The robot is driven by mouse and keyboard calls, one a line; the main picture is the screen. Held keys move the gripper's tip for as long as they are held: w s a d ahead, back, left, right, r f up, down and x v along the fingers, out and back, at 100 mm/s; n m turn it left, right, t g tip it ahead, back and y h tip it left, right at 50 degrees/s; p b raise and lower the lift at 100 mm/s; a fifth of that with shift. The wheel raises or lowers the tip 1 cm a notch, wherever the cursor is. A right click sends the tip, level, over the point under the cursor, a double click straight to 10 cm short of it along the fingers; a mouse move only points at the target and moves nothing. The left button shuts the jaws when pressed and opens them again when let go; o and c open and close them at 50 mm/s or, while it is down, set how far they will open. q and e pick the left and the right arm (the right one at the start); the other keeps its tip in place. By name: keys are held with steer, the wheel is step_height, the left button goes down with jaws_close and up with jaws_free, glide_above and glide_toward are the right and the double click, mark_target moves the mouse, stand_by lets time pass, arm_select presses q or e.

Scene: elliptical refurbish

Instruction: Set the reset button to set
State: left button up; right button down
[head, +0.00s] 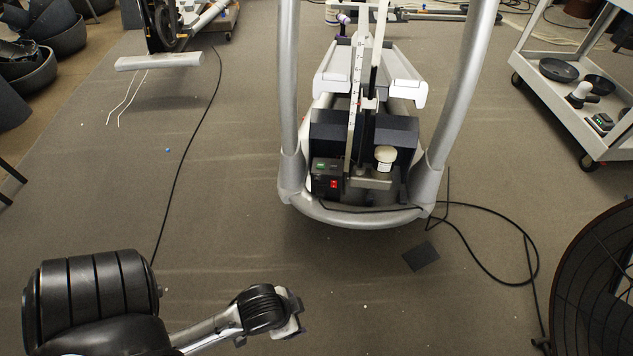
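An elliptical machine (350,213) with a silver frame stands in the upper middle of the head view. A small black box (319,186) sits low on its left side, just inside the frame. The box carries a red switch (333,184) and a small green patch (321,167). I cannot tell which of them is the reset button or which position it is in. My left gripper (297,313) is low in the middle of the view, over the floor, in front of the machine and well apart from the box. Its fingers are too small and angled to read. My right gripper is out of view.
A black cable (530,245) loops on the floor right of the machine, near a dark square piece (421,256). A white cart (570,104) with pans and tools stands at the upper right. A round black grille (600,285) fills the lower right. Floor before the machine is mostly clear.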

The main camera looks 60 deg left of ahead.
arm_select(q)
steer(key=shift+s+d, duration=0.15)
steer(key=shift+d, duration=0.2)
steer(key=shift+c, duration=1.4)
steer(key=shift+a, duration=0.1)
steer(key=c, duration=1.1)
jaws_close()
steer(key=shift+a, duration=0.1)
